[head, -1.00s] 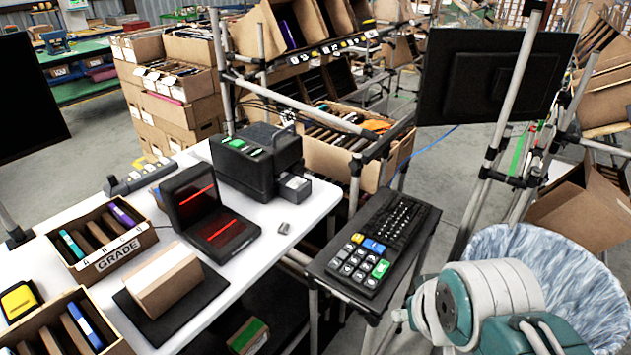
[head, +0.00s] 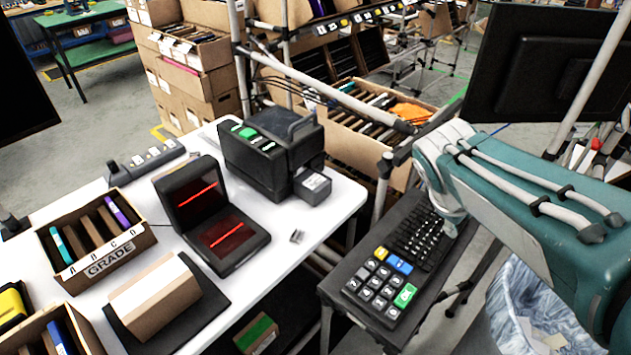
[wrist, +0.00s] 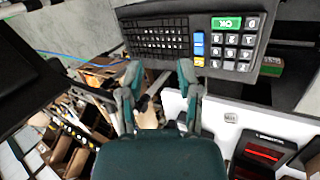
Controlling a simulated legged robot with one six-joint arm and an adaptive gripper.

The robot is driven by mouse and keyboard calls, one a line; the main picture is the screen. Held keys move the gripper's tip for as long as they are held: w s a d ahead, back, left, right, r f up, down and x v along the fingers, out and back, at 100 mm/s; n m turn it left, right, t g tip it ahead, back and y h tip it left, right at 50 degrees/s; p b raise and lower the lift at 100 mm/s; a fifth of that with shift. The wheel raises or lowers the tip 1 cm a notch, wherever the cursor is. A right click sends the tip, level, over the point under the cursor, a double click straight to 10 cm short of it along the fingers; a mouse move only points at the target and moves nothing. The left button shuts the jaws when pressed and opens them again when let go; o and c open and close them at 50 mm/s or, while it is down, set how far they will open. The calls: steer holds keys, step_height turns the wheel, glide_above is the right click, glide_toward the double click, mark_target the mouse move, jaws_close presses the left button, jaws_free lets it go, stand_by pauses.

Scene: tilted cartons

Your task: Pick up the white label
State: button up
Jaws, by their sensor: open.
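A small pale label-like piece (head: 297,237) lies flat on the white table near its right edge, right of the red-lit scanner. It also shows in the wrist view (wrist: 231,117), right of my fingers. A second pale square (head: 315,183) sits on the small box at the front of the black printer (head: 265,155). I cannot tell for sure which one is the white label. My gripper (wrist: 160,75) is open and empty, its two fingers apart below the keyboard in the wrist view. In the head view my arm reaches over the keyboard; the fingers are not clearly visible.
A keyboard with a keypad (head: 400,255) stands on a dark stand beside the table. The scanner (head: 210,215), a carton on a black mat (head: 155,297) and the GRADE box (head: 95,240) occupy the table. A monitor (head: 535,65) and poles stand at the right.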

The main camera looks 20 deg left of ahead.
steer(key=w+a+f+n+t+h, duration=0.1)
steer(key=w+a+f+n+h, duration=0.15)
steer(key=w+a+n, duration=0.5)
steer(key=n+t, duration=0.7)
steer(key=n, duration=0.6)
glide_toward(316, 182)
steer(key=shift+m+y, duration=0.25)
steer(key=shift+y, duration=0.4)
steer(key=x, duration=0.5)
steer(key=shift+s+d+f, duration=0.1)
steer(key=shift+s+d, duration=0.1)
steer(key=shift+d, duration=0.1)
steer(key=x, duration=0.5)
steer(key=shift+w+d+r, duration=0.1)
steer(key=shift+w+r, duration=0.1)
jaws_close()
